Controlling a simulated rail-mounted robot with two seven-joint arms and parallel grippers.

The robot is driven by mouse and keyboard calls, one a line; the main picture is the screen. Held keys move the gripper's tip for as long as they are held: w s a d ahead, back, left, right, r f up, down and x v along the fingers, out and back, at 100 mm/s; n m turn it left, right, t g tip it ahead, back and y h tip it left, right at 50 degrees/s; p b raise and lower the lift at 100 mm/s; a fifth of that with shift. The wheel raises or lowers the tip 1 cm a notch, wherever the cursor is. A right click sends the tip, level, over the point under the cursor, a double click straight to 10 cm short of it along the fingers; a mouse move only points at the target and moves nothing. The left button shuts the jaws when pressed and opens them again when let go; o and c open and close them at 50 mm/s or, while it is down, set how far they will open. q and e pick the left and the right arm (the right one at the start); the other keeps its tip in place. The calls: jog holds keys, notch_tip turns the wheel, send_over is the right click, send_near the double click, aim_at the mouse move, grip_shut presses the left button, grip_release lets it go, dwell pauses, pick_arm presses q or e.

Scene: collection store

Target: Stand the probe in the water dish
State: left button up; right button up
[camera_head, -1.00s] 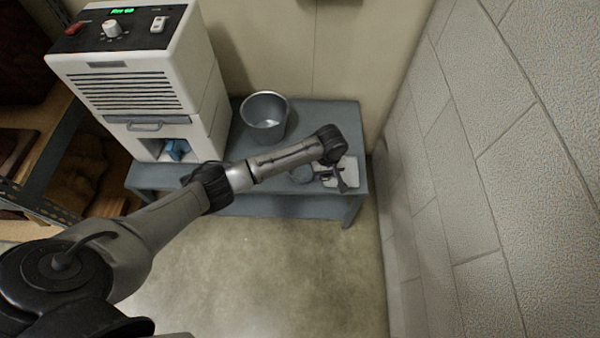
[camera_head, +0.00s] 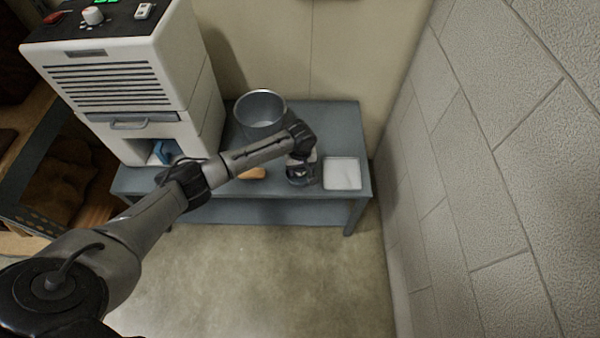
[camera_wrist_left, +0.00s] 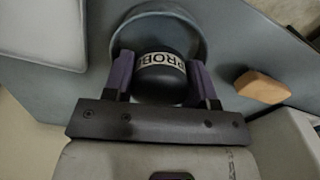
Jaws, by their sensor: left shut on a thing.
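My left gripper (camera_head: 301,166) is low over the bench, at the round dish (camera_head: 312,181). In the left wrist view its two fingers (camera_wrist_left: 161,78) are shut on the black probe (camera_wrist_left: 160,62), which has a white band lettered PROBE. The round grey rim of the dish (camera_wrist_left: 193,24) curves around the probe's far side in that view. The probe's lower end is hidden, so I cannot tell whether it touches the dish floor. The wrist hides much of the dish in the head view. My right gripper is not in view.
A white square tray (camera_head: 342,174) lies to the right of the dish. An orange-tan block (camera_head: 251,174) lies to its left. A grey metal bucket (camera_head: 261,112) stands behind. A white cabinet device (camera_head: 112,85) occupies the bench's left end. A block wall (camera_head: 480,180) rises at right.

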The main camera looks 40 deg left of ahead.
pick_arm(q)
notch_tip(320, 180, down, 2)
jog(key=shift+f+b, duration=0.1)
jog(key=shift+b, duration=0.35)
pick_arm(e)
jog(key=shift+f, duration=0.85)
pick_arm(q)
jog(key=shift+f, duration=0.15)
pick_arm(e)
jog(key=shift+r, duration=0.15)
pick_arm(q)
jog(key=o, duration=0.7)
jog(key=shift+f, duration=0.1)
jog(key=shift+c, duration=0.2)
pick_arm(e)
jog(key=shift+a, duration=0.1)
